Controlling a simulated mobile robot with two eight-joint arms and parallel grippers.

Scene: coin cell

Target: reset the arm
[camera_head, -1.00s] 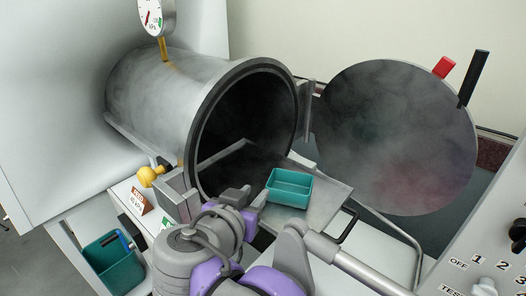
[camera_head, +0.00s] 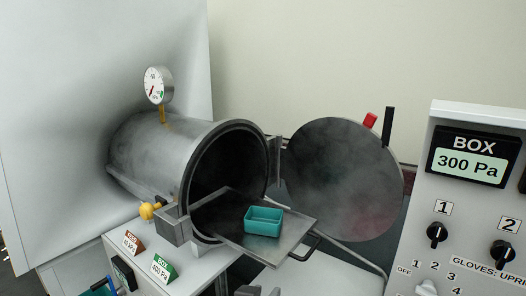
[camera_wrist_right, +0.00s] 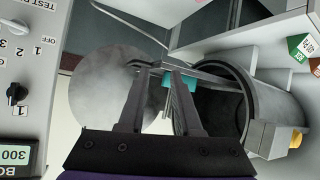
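My right gripper (camera_wrist_right: 160,75) is open and empty in the right wrist view, its two dark fingers apart. In the head view only small grey parts of it (camera_head: 258,291) show at the bottom edge, below the sliding tray. A teal open box (camera_head: 263,221) sits upright on the metal tray (camera_head: 285,245), which extends from the chamber's mouth; the box (camera_wrist_right: 181,84) shows partly behind the fingers in the right wrist view. The gripper is apart from the box. My left gripper is not in view.
The steel chamber (camera_head: 160,160) is open, its round door (camera_head: 345,180) swung out right. A pressure gauge (camera_head: 157,84) stands above. A yellow knob (camera_head: 148,210) is left of the mouth. A control panel (camera_head: 470,215) reading 300 Pa stands right.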

